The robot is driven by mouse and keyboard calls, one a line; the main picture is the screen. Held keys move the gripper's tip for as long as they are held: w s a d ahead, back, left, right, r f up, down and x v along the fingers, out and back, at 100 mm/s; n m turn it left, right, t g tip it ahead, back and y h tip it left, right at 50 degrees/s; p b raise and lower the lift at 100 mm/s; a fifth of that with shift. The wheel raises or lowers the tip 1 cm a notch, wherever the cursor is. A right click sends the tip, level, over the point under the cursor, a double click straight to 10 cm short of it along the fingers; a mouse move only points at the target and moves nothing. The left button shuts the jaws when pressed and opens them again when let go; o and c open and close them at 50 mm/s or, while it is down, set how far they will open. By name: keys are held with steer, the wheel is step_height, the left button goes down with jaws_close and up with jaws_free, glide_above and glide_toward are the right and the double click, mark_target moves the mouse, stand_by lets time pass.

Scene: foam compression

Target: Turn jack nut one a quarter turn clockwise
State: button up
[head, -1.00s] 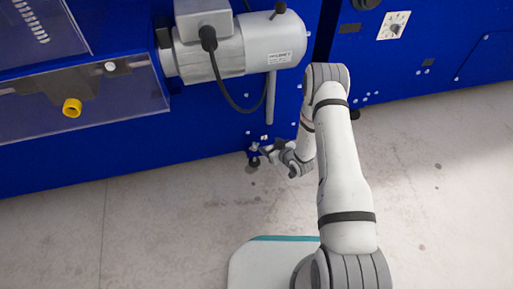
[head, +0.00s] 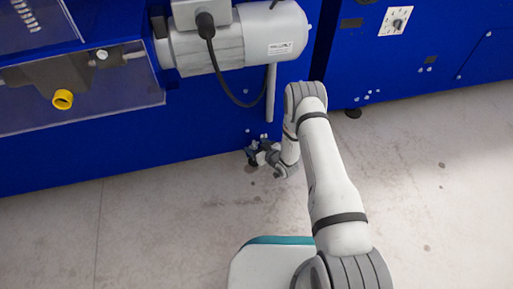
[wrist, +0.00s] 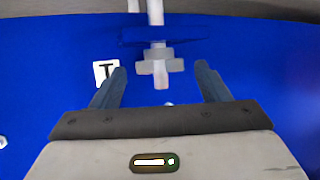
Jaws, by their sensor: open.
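In the wrist view, a grey jack nut (wrist: 160,62) sits on a pale vertical threaded rod (wrist: 156,14) against the blue machine frame. My gripper (wrist: 160,68) is open, with its two dark fingers pointing at the nut, one to each side. The nut lies between and slightly beyond the fingertips, and no contact shows. In the head view, my gripper (head: 259,148) is low at the foot of the blue machine, and it hides the nut there.
A white label with the letter T (wrist: 106,72) is on the blue panel left of the nut. A grey motor (head: 240,42) with a hanging black cable is above my arm. A yellow fitting (head: 63,99) is at the left. The concrete floor (head: 150,220) in front is clear.

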steer(key=c, duration=1)
steer(key=shift+s+a+r+m+t+h+p, duration=0.1)
steer(key=shift+a+m+t+h+p, duration=0.1)
steer(key=shift+m+t+h, duration=0.3)
steer(key=shift+s+a+m+t+h+p, duration=0.15)
steer(key=shift+m+t+h, duration=0.15)
steer(key=shift+m+h, duration=0.35)
steer(key=shift+a+m+t+h, duration=0.1)
steer(key=shift+m+t+h, duration=0.4)
steer(key=shift+m+h, duration=0.65)
steer(key=o, duration=1)
